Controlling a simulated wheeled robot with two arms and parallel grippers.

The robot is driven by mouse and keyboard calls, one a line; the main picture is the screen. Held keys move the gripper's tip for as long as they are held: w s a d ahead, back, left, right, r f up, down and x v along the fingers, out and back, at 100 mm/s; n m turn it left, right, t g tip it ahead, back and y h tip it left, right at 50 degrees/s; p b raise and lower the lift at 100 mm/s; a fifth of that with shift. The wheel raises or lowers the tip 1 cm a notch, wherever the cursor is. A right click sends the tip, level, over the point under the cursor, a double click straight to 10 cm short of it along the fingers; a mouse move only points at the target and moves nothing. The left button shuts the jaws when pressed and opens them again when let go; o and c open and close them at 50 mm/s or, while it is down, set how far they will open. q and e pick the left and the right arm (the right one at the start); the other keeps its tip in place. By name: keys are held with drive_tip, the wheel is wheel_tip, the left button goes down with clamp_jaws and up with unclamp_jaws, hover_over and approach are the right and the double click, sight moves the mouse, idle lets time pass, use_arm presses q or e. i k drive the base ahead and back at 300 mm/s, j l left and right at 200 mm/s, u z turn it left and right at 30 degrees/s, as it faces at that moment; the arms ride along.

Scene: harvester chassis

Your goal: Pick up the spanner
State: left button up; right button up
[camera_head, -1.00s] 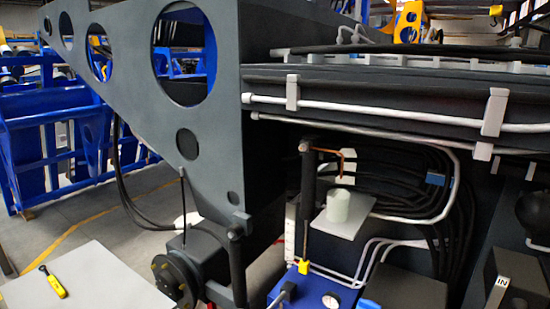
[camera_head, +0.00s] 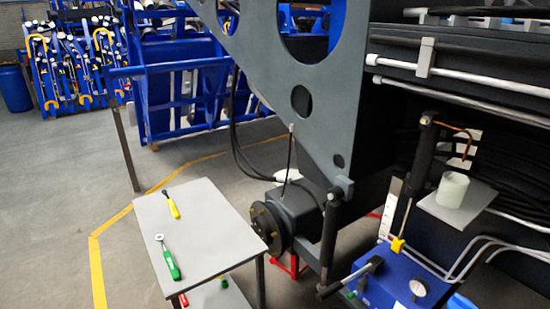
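Two hand tools lie apart on the small grey table. The nearer one, which looks like the spanner (camera_head: 167,257), has a silver ring-shaped head towards the back left and a green handle towards the front. The other is a yellow-handled tool (camera_head: 172,206) with a thin dark shaft, lying farther back. I cannot tell its exact type. Neither of my grippers is in view.
The grey table (camera_head: 215,230) has bare space on its right side; a lower shelf (camera_head: 220,297) holds small green and red items. The dark chassis (camera_head: 340,100) with a wheel hub (camera_head: 268,228) stands close to the right. Open floor (camera_head: 60,200) lies left.

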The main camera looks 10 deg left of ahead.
sight(172, 206)
drive_tip(key=i+j+z, duration=0.35)
drive_tip(key=j, duration=1)
drive_tip(key=i+j+z, duration=0.3)
drive_tip(key=j, duration=1.1)
drive_tip(key=k+j+z, duration=0.1)
drive_tip(key=j+z, duration=0.25)
drive_tip(key=j, duration=1.05)
